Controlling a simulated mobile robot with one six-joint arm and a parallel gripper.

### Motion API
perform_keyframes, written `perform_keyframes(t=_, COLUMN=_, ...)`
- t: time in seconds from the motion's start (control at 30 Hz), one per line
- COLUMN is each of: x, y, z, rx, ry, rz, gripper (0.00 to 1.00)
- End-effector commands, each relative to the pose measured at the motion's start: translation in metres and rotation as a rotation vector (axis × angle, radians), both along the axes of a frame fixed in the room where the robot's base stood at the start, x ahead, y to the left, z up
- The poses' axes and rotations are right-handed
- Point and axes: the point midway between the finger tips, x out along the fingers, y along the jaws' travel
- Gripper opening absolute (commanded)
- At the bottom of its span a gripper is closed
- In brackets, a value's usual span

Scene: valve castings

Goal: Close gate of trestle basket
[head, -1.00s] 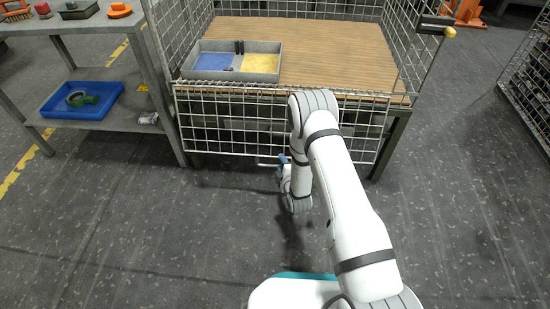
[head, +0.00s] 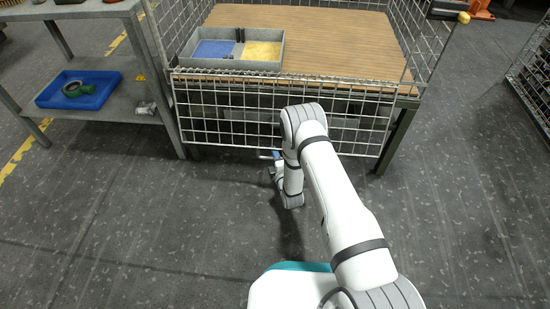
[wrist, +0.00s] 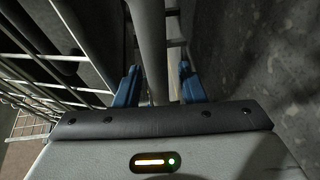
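The trestle basket (head: 310,38) is a wire-mesh cage with a wooden deck on dark legs. Its mesh gate (head: 225,120) hangs down at the front, below the deck edge. A handle bar (head: 268,156) sticks out at the gate's lower edge. My gripper (head: 278,168) is low in front of that handle, partly hidden by my arm. In the wrist view my gripper (wrist: 158,70) has its two blue fingers apart, with a grey bar (wrist: 149,35) running between them. A dark gap shows between the bar and the right finger. Gate mesh (wrist: 45,65) is at the left.
A grey divided tray (head: 234,67) with blue and yellow sections sits on the deck. A shelf table (head: 110,112) with a blue bin (head: 78,104) stands close at the left. Another mesh cage (head: 535,85) is at the far right. Floor (head: 455,210) is clear at the right.

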Motion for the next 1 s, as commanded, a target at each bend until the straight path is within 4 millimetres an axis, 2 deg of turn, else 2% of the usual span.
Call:
perform_keyframes(t=0.3, x=0.0043, y=0.0010, z=0.0001, rx=0.000, ry=0.001, rz=-0.001, gripper=0.36)
perform_keyframes(t=0.77, x=0.0043, y=0.0002, z=0.0000, rx=-0.001, ry=0.001, rz=-0.002, gripper=0.00)
perform_keyframes(t=1.0, x=0.0042, y=-0.0002, z=-0.0002, rx=0.000, ry=0.002, rz=-0.002, gripper=0.00)
